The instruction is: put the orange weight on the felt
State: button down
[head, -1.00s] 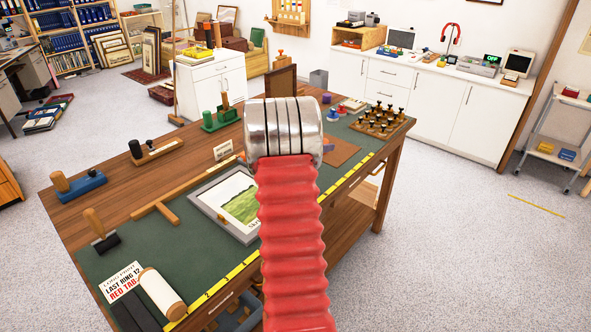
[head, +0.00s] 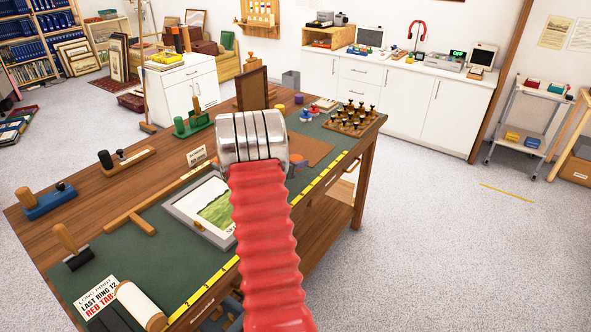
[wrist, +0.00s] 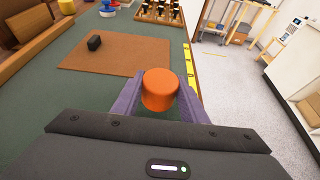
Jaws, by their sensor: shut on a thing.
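The orange weight (wrist: 160,88) is a short cylinder in the wrist view, held between the purple fingers of my gripper (wrist: 158,100), which is shut on it. The brown felt (wrist: 118,62) lies flat on the green bench top, ahead and left of the weight in that view.
A rack of black-knobbed stamps (head: 354,118) and red and blue pieces (head: 306,116) stand beyond the felt. A framed landscape print (head: 212,208) lies on the bench left of my arm. A yellow ruler strip (head: 311,192) runs along the bench's near edge.

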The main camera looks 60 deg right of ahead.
jog(key=shift+f, duration=1.55)
jog(key=shift+f, duration=0.1)
jog(key=c, duration=1.1)
grip_release()
jog(key=shift+f, duration=0.1)
jog(key=shift+w+a+r, duration=0.1)
jog(key=shift+a+r, duration=0.2)
jog(key=shift+a, duration=0.15)
jog(key=v, duration=1.1)
